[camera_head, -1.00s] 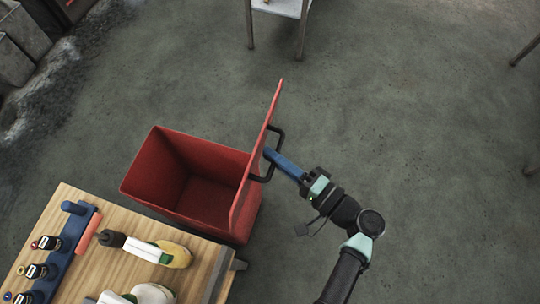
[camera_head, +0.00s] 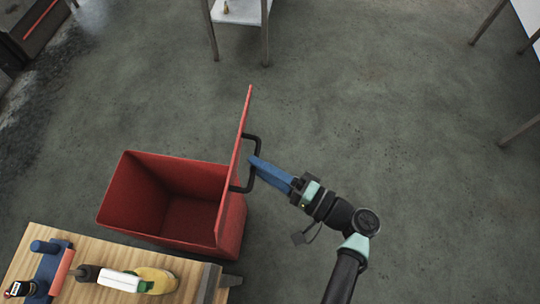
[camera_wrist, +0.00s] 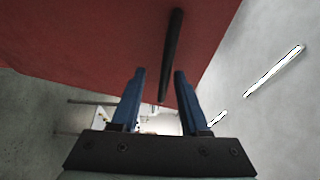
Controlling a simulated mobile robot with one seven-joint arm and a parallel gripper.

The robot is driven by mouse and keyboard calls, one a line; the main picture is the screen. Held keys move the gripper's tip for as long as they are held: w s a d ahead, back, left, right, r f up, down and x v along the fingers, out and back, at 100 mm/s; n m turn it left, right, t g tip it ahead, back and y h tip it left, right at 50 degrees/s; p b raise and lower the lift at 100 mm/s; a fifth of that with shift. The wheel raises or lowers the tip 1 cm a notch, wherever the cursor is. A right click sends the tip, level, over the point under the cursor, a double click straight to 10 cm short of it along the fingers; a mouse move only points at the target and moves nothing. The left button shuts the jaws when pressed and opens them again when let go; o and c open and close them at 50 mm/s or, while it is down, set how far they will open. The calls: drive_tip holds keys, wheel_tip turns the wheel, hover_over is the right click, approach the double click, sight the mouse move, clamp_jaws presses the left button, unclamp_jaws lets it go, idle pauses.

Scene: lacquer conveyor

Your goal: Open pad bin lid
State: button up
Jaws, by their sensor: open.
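The red pad bin (camera_head: 150,200) stands on the floor beside the wooden table, and its inside looks empty. Its red lid (camera_head: 236,160) stands up near vertical on the right side of the bin. A black bar handle (camera_head: 247,172) sticks out from the lid's right face. My gripper (camera_head: 256,163) has blue fingers and is right of the lid, with its tips by the handle. In the wrist view my gripper (camera_wrist: 158,88) is open, with the black handle (camera_wrist: 172,50) in line with the gap between the fingers and the red lid (camera_wrist: 90,40) beyond.
The wooden table (camera_head: 75,240) is at bottom left, with a drill-like tool (camera_head: 115,279) and a yellow item (camera_head: 157,280) on it. A white table (camera_head: 238,12) stands at the back.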

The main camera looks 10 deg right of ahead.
drive_tip(key=b+v, duration=0.4)
drive_tip(key=v, duration=0.9)
drive_tip(key=shift+b, duration=0.3)
